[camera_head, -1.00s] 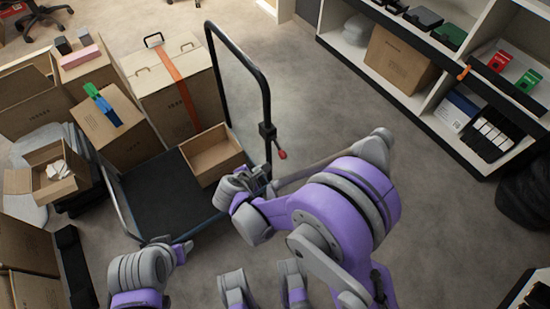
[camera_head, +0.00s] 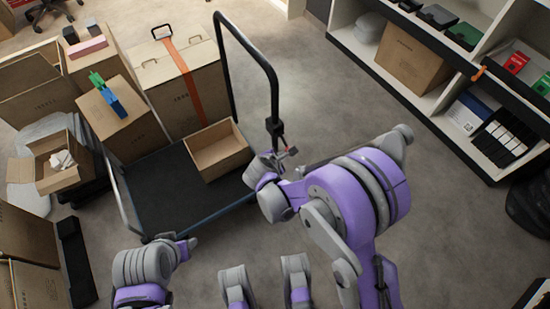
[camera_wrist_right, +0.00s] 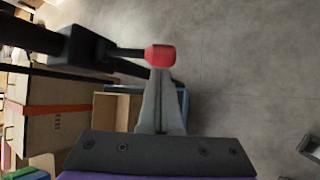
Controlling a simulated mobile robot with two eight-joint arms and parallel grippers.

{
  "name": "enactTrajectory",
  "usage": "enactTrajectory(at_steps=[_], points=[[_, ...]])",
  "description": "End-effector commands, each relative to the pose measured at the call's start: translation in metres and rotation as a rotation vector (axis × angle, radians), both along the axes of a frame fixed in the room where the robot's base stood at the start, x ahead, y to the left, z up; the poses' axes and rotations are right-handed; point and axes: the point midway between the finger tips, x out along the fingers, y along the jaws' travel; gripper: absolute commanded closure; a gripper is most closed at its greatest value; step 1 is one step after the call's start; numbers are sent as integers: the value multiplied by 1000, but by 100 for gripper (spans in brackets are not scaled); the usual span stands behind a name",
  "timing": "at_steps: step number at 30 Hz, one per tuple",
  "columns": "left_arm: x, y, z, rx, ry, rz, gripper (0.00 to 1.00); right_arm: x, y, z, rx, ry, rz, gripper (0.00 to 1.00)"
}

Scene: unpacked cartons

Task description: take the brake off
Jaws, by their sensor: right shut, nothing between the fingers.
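The brake is a short lever with a red knob (camera_head: 293,150) on a black clamp (camera_head: 273,127) on the cart's right handle post. In the right wrist view the red knob (camera_wrist_right: 160,55) points right from the black clamp (camera_wrist_right: 85,46). My right gripper (camera_head: 281,157) is shut and empty at the knob. In the right wrist view its fingers (camera_wrist_right: 160,80) are together, their tips just below the knob; I cannot tell whether they touch it. My left gripper (camera_head: 187,246) is low at the left, in front of the cart, its jaws unclear.
The cart's dark deck (camera_head: 175,200) carries an open carton (camera_head: 217,165). Closed cartons, one with an orange strap (camera_head: 183,85), stand behind and left. Shelves (camera_head: 420,92) line the right side. The floor between cart and shelves is clear.

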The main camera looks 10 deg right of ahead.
Motion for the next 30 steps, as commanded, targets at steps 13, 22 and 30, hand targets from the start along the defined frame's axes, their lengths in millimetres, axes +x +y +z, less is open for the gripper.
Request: enactTrajectory(at_steps=[13,22,30], points=[[0,0,0,0,0,0,50,0,-1,2,-1,3,0,100],[0,0,3,0,-1,0,50,-2,-2,5,-18,53,0,100],[-1,0,5,0,-1,0,50,-3,-2,8,-34,92,0,100]])
